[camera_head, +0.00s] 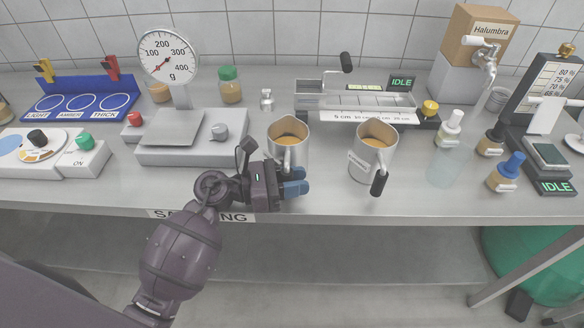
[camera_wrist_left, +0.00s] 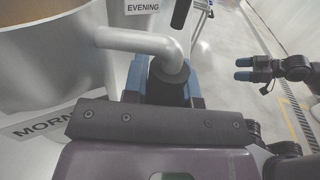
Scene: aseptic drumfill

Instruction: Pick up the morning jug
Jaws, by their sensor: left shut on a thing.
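The morning jug (camera_head: 288,133) is a metal jug with amber liquid inside, standing upright at the middle of the bench. In the left wrist view the jug (camera_wrist_left: 50,60) fills the left side, with its "MORN" label partly showing. My left gripper (camera_head: 294,181) is shut on the jug's handle (camera_wrist_left: 140,42), its blue fingertips on either side of it. The arm hides the jug's lower front, so I cannot tell whether its base touches the bench. My right gripper (camera_wrist_left: 243,69) shows only in the left wrist view, its fingertips apart and empty.
The evening jug (camera_head: 372,157) stands close to the right, its black grip toward the front. A weighing scale (camera_head: 178,148) is on the left, a metal trough (camera_head: 355,98) behind. Small bottles (camera_head: 450,130) and a glass beaker (camera_head: 446,165) stand farther right.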

